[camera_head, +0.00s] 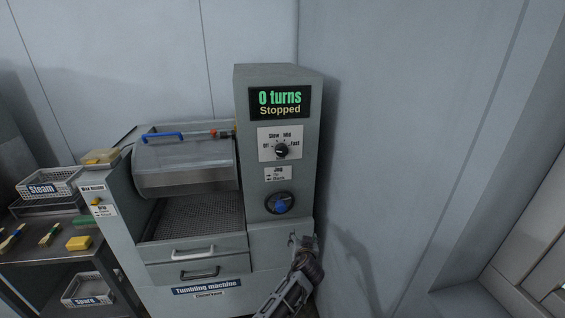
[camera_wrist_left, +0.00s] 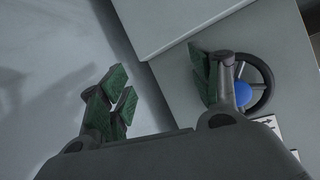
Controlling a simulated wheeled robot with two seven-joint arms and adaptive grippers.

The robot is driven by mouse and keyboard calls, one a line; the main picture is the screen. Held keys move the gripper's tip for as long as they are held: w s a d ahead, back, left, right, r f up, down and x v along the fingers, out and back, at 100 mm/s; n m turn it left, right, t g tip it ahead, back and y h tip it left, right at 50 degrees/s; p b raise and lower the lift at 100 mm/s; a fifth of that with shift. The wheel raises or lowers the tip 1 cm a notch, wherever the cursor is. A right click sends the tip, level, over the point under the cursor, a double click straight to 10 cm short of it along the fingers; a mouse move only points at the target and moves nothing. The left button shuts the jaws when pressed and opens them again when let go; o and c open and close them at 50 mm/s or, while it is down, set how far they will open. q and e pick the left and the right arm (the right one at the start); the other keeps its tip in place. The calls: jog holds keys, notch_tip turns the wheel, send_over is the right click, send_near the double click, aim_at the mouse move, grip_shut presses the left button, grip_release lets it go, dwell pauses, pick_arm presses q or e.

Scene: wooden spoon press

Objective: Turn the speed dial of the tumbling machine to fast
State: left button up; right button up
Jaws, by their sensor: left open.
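The tumbling machine (camera_head: 308,135) stands against the wall. Its black speed dial (camera_head: 281,149) sits on a white plate marked Off, Slow, Mid and Fast; its pointer is too small to read surely. The display (camera_head: 280,103) above reads "0 turns, Stopped". My left gripper (camera_head: 302,242) is low at the machine's right front, below the dial and below the jog wheel. In the left wrist view my left gripper (camera_wrist_left: 160,92) is open and empty, with green-padded fingers. My right gripper is not in view.
The black jog wheel with a blue hub (camera_head: 279,204) is just above my gripper; it also shows in the left wrist view (camera_wrist_left: 263,82). A drum (camera_head: 185,165) and drawers (camera_head: 200,271) are left. A side shelf (camera_head: 85,255) holds brushes and baskets.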

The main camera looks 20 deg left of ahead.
pick_arm(q)
jog(key=a+r+n+t+y, duration=0.1)
jog(key=r+n+y, duration=0.1)
jog(key=r, duration=0.8)
jog(key=s+a+r+n+t+y+b, duration=0.1)
jog(key=a+r+n+y, duration=0.1)
jog(key=r, duration=0.8)
jog(key=a+r+n+y, duration=0.1)
jog(key=r+n+y, duration=0.1)
jog(key=r, duration=0.8)
jog(key=shift+s+a+r+n+t+b, duration=0.2)
jog(key=shift+s+a+n+t+b, duration=0.15)
jog(key=shift+n, duration=0.45)
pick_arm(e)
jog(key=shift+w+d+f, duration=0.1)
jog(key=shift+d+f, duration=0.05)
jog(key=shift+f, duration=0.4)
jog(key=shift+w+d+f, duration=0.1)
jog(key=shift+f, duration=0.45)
pick_arm(q)
jog(key=shift+w+d, duration=0.1)
jog(key=shift+w, duration=0.05)
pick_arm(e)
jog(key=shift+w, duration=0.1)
